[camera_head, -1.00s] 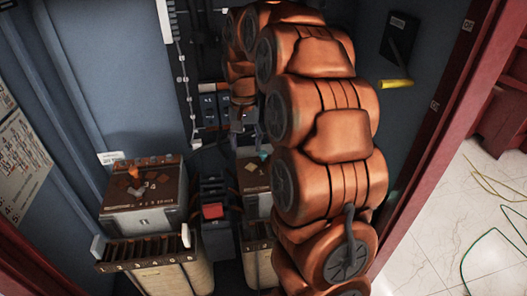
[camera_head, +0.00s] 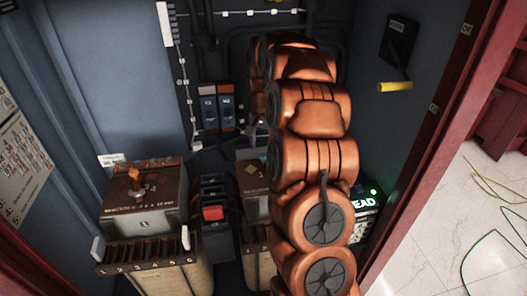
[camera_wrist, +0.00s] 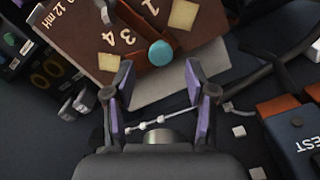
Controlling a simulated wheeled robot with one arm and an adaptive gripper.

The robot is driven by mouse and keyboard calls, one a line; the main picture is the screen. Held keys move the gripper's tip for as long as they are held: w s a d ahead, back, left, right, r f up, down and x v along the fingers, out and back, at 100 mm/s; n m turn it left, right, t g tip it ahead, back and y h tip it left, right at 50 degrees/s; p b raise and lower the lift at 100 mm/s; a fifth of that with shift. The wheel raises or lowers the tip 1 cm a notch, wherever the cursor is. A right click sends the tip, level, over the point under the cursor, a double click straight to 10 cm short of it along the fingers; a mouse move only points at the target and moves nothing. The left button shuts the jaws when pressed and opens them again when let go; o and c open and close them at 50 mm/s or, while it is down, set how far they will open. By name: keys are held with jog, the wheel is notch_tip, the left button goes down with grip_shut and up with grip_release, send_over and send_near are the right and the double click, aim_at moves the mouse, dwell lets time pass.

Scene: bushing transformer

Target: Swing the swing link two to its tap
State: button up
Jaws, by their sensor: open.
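In the wrist view, a brown terminal top (camera_wrist: 82,32) carries the marks 1, 3, 4 and 12 mH and pale square pads. A round teal knob (camera_wrist: 160,53) sits on a reddish-brown link near the top's edge. I take this for swing link two, but no label confirms it. My gripper (camera_wrist: 163,95) is open, its purple-padded fingers either side of and short of the knob, touching nothing. The left unit (camera_head: 146,195) has an orange-knobbed link (camera_head: 135,175).
A dark block with a red button (camera_head: 213,212) stands between the two units. A yellow-handled lever (camera_head: 395,87) is on the right wall. A lit green sign (camera_head: 363,198) is right of my arm. The cabinet's red frame (camera_head: 425,150) bounds the right side.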

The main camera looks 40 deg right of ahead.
aim_at(263, 155)
jog(key=shift+f+p, duration=0.35)
jog(key=shift+f, duration=1.6)
jog(key=shift+c, duration=0.2)
grip_shut()
